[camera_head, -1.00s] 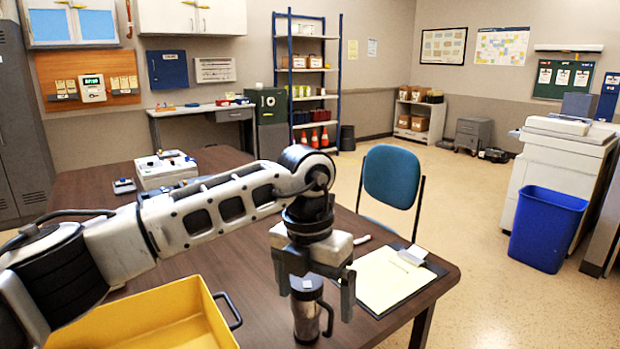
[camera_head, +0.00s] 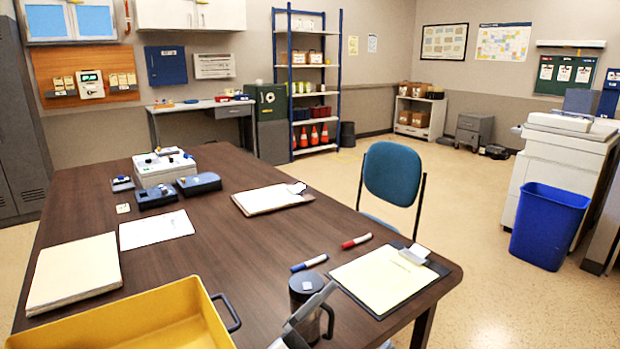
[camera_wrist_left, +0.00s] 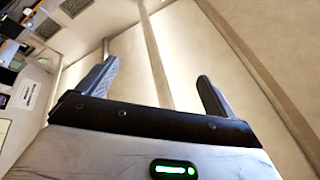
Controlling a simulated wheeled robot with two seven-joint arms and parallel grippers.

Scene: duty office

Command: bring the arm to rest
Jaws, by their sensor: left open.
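My left gripper (camera_head: 308,315) shows only in part at the bottom edge of the head view, as a grey finger in front of the dark travel mug (camera_head: 302,284). In the left wrist view my left gripper (camera_wrist_left: 156,84) has its two fingers wide apart with nothing between them. Beyond them is a pale, blurred, tilted surface. The mug stands on the brown table (camera_head: 225,245), and its lower part is partly hidden by the finger. I cannot tell whether they touch. My right gripper is in neither view.
A yellow bin (camera_head: 130,325) is at the front left, and a clipboard (camera_head: 385,280) lies right of the mug. Two markers, papers and small devices lie on the table. A blue chair (camera_head: 392,172) stands behind it. The table's middle is clear.

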